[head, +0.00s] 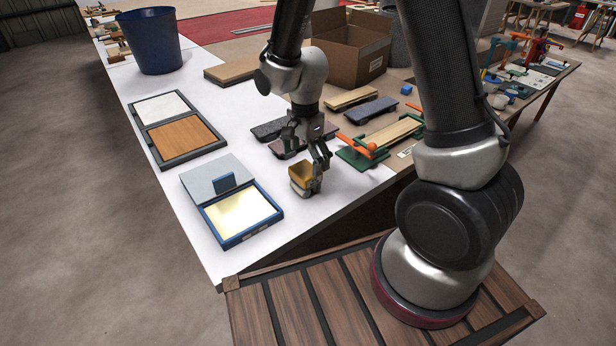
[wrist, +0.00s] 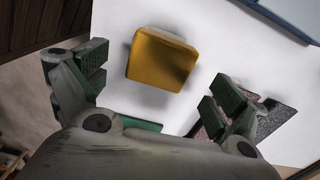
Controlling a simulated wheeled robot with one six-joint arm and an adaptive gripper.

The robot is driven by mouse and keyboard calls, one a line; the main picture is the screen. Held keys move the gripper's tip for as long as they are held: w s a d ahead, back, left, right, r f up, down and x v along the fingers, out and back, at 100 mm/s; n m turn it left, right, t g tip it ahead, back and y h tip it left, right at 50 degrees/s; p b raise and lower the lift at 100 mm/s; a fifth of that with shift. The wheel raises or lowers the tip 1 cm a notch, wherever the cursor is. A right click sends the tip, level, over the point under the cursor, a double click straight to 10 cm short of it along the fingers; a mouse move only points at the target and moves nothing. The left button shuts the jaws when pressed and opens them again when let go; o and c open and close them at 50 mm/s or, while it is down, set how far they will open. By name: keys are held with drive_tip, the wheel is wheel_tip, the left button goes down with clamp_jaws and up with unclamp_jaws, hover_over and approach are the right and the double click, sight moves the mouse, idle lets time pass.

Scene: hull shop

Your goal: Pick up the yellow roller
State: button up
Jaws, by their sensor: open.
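A yellow, block-like thing (head: 300,175) with a greyish lower part stands on the white table top (head: 245,150), near its front edge. In the wrist view its yellow face (wrist: 161,58) looks square with rounded corners. No roller shape shows, so I cannot tell whether it is the yellow roller. My gripper (head: 306,148) is open and points down close above and behind it. In the wrist view my fingers (wrist: 155,78) are spread wide, one to each side, with the yellow thing between and beyond them. I see no contact.
A blue-framed case (head: 240,225) with an open lid lies left of the yellow thing. A two-panel tray (head: 180,130), blue bin (head: 150,40) and cardboard box (head: 348,45) stand farther back. A green and orange clamp fixture (head: 362,150) is close on the right.

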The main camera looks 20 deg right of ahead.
sight(305, 180)
drive_tip(key=shift+f+m, duration=0.15)
drive_tip(key=shift+m, duration=0.15)
wheel_tip(305, 180, down, 8)
drive_tip(key=shift+a+r, duration=0.1)
drive_tip(key=shift+r, duration=0.15)
drive_tip(key=shift+c, duration=0.2)
drive_tip(key=c, duration=1.5)
wheel_tip(305, 180, up, 10)
drive_tip(key=shift+r, duration=0.1)
